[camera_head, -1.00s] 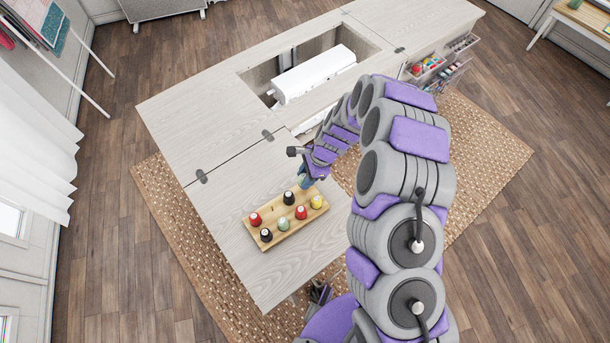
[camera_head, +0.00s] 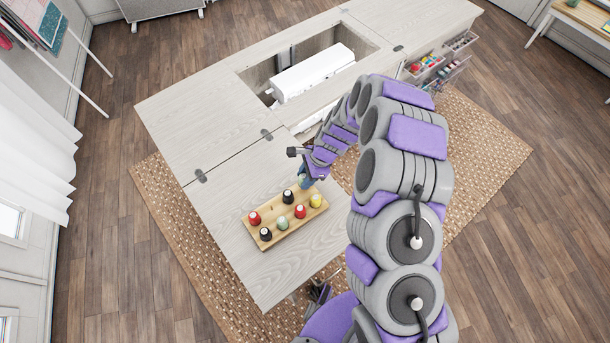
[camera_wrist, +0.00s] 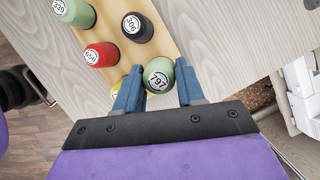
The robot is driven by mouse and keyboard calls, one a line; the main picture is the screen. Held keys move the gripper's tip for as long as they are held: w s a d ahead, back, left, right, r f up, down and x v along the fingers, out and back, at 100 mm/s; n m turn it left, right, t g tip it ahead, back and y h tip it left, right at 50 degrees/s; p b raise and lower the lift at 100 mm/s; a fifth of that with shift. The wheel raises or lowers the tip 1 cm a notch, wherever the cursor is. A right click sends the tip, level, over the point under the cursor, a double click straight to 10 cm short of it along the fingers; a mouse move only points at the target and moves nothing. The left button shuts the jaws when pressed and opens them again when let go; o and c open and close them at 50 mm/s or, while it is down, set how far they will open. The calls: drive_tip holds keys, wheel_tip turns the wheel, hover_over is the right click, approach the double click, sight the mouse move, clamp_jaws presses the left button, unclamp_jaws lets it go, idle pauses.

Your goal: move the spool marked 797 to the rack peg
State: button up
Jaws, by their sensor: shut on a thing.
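The green spool marked 797 (camera_wrist: 158,75) sits between the two blue fingers of my gripper (camera_wrist: 158,86), which is shut on it. In the head view my gripper (camera_head: 306,183) is at the far right corner of the wooden rack (camera_head: 271,210); the spool is mostly hidden there. The rack bears several red, black, green and yellow spools. In the wrist view, a black spool marked 306 (camera_wrist: 137,27), a red one marked 650 (camera_wrist: 101,55) and a green one marked 339 (camera_wrist: 74,11) stand on it. A yellow spool (camera_wrist: 115,94) is mostly behind my left finger.
The rack stands on the pale wood cabinet top (camera_head: 215,225), which is clear to its left. A white sewing machine (camera_head: 313,73) lies in the recess behind. Open drawers (camera_head: 430,65) with small items stick out at the far right.

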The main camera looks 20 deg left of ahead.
drive_tip(key=shift+f+b, duration=0.55)
drive_tip(key=shift+f, duration=0.6)
drive_tip(key=o, duration=1.1)
drive_tip(key=p+v, duration=0.2)
drive_tip(key=v, duration=1.5)
drive_tip(key=shift+w, duration=0.2)
